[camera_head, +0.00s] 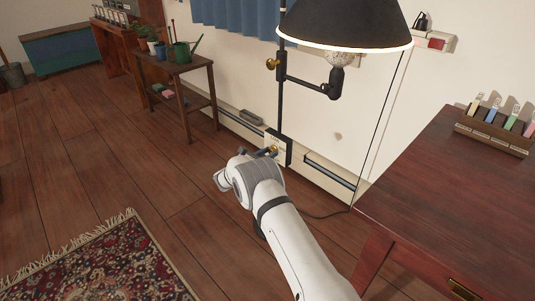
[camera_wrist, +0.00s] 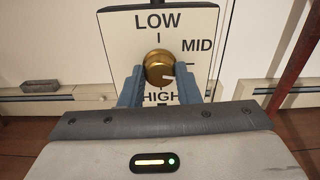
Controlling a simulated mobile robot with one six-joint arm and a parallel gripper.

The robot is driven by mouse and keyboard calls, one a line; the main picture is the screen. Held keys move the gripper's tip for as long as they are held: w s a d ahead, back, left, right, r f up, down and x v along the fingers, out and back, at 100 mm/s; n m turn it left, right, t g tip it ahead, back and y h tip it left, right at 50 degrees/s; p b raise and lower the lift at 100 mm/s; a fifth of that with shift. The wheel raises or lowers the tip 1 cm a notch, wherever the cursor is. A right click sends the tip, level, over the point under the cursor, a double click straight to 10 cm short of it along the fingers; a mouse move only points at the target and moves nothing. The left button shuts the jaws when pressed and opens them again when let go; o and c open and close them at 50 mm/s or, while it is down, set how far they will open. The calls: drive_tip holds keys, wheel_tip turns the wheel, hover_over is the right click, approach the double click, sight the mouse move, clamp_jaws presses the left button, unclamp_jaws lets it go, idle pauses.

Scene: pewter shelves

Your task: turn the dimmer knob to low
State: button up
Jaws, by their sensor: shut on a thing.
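The brass dimmer knob (camera_wrist: 159,67) sits on a pale dial plate (camera_wrist: 118,42) marked LOW at the top, MID at the right and HIGH at the bottom. A small pale mark on the knob seems to lie at its lower right, between MID and HIGH, but it is too small to be sure. My gripper (camera_wrist: 159,78) is shut on the knob, one blue-grey finger on each side. In the head view, my gripper (camera_head: 265,153) reaches the control box (camera_head: 284,149) on the lamp's pole, and the knob (camera_head: 273,149) shows small at its tip.
The black-shaded lamp (camera_head: 345,22) hangs above my arm, its rim lit. A dark red table (camera_head: 440,190) with a card rack (camera_head: 495,138) stands at the right. A plant stand (camera_head: 185,75) is at the back left. A patterned rug (camera_head: 100,265) lies on open floor at the left.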

drive_tip(key=n, duration=0.5)
drive_tip(key=shift+n+p, duration=0.3)
drive_tip(key=shift+p, duration=0.1)
drive_tip(key=n, duration=0.4)
drive_tip(key=shift+n+p, duration=0.3)
drive_tip(key=shift+p, duration=0.05)
drive_tip(key=n, duration=0.5)
drive_tip(key=shift+r+p, duration=0.1)
drive_tip(key=shift+p, duration=0.25)
drive_tip(key=n, duration=0.5)
drive_tip(key=o, duration=1)
drive_tip(key=shift+c, duration=0.2)
drive_tip(key=shift+p, duration=0.3)
drive_tip(key=p+v, duration=0.2)
drive_tip(key=v, duration=0.5)
drive_tip(key=shift+s+a, duration=0.3)
drive_tip(key=shift+s, duration=0.05)
